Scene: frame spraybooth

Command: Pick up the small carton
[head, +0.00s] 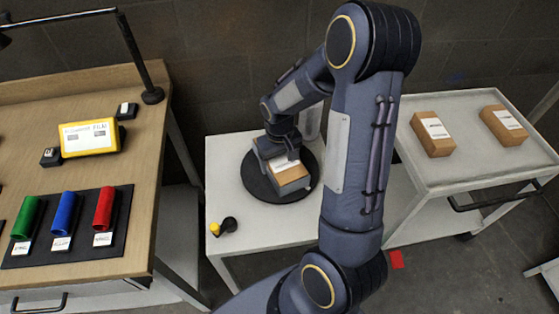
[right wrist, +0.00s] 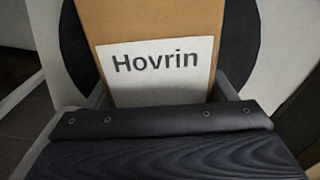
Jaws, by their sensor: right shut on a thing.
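The small carton (head: 291,179) is a brown box with a white label, on a round black disc (head: 262,191) on the white table in the head view. My right gripper (head: 277,160) reaches down over it from above and is shut on it. In the right wrist view the carton (right wrist: 150,22) fills the middle, its label reading "Hovrin", with a finger on each side. I cannot tell whether the carton still touches the disc. My left gripper is not in view.
Two more labelled cartons (head: 432,134) (head: 503,125) lie on a grey cart (head: 470,165) at the right. A wooden bench (head: 150,130) at the left holds a yellow box (head: 89,137) and red, blue and green cylinders. A small black and yellow object (head: 223,227) sits at the white table's front left.

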